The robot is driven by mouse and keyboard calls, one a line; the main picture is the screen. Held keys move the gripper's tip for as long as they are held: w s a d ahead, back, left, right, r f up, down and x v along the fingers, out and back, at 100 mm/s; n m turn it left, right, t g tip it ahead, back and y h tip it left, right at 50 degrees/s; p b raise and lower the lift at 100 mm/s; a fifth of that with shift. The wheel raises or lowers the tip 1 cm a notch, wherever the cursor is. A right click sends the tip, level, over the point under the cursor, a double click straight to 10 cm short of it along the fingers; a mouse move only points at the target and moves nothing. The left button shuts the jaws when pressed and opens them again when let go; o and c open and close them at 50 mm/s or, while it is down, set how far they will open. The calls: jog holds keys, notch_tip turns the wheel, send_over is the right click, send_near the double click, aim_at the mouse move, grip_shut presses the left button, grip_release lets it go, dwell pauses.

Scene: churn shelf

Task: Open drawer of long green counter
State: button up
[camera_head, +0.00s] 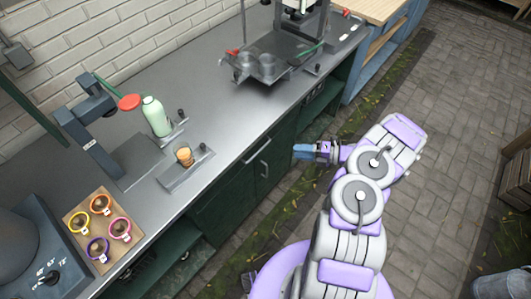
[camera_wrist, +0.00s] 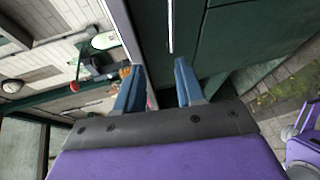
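The long green counter (camera_head: 225,203) has a grey top and dark green fronts. A slim light drawer handle (camera_head: 257,151) lies just under the top edge, with a short upright handle (camera_head: 265,169) below it. My gripper (camera_head: 297,151) is in front of the counter, to the right of the drawer handle and apart from it. In the wrist view my gripper (camera_wrist: 158,70) has its two blue fingers spread with nothing between them. A light handle bar (camera_wrist: 171,25) shows beyond the fingertips, against the green front (camera_wrist: 230,40). The drawer front looks closed.
On the counter top stand a pale green bottle (camera_head: 155,116), an orange-filled glass (camera_head: 184,154), a wooden tray (camera_head: 77,219) with several colourful cups, and a metal tray (camera_head: 250,72). A blue wooden-topped bench (camera_head: 375,50) adjoins the far end.

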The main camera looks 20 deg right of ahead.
jog(key=w+a+f+b, duration=0.2)
jog(key=w+a, duration=0.2)
jog(key=a, duration=0.2)
jog(key=w+a+f+m+b, duration=0.1)
jog(key=w+a+f, duration=0.2)
jog(key=a, duration=0.3)
jog(key=shift+w+a+f+m+t+b, duration=0.2)
jog(key=shift+w+a+m+t+b, duration=0.1)
jog(key=shift+w+t+b, duration=0.1)
grip_shut()
dwell(0.6)
